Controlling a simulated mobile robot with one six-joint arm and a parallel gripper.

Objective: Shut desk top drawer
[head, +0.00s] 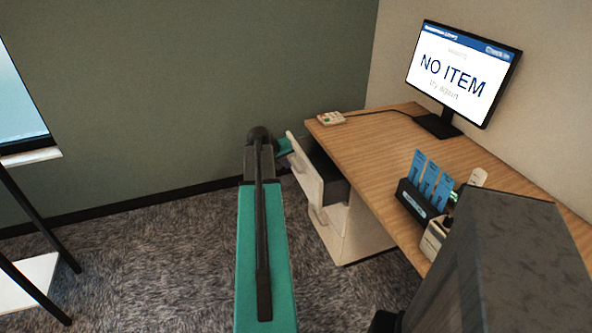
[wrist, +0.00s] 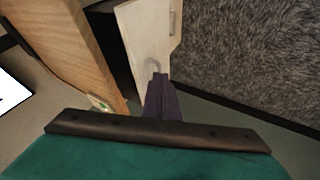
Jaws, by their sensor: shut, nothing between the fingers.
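The desk (head: 410,165) has a wooden top and a pale drawer unit under its far left end. Its top drawer (head: 305,168) stands pulled out, with its dark inside showing between the front and the desk. In the wrist view the pale drawer front (wrist: 143,38) and its handle (wrist: 154,66) lie just beyond my gripper (wrist: 160,78). My gripper is shut and empty, its dark fingers at or very close to the drawer front by the handle. I cannot tell if they touch. In the head view my arm hides most of the gripper.
A lower drawer (head: 327,222) is below the top one. A monitor (head: 462,72) reading "NO ITEM", a small keypad (head: 331,118) and a black holder with blue cards (head: 424,188) stand on the desk. Grey carpet (head: 150,245) left of the desk is clear.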

